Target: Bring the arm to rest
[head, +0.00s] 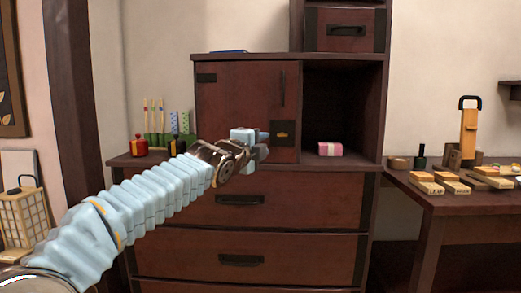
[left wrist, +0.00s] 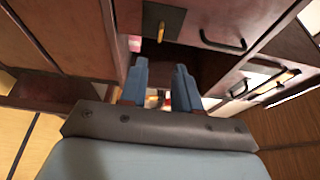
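My left arm reaches up from the lower left in the head view, in a light blue sleeve. Its gripper (head: 263,144) is in front of the dark red-brown cabinet (head: 225,100), near the lower part of the closed door. In the left wrist view the two blue fingers of the gripper (left wrist: 162,85) stand apart, with nothing seen held between them. My right arm and gripper are not in view.
A pink-and-white box (head: 330,149) lies in the cabinet's open compartment. Small red and black jars and patterned upright things stand left of the door. A dark table (head: 450,200) at right bears wooden blocks. A lantern (head: 22,215) stands at left.

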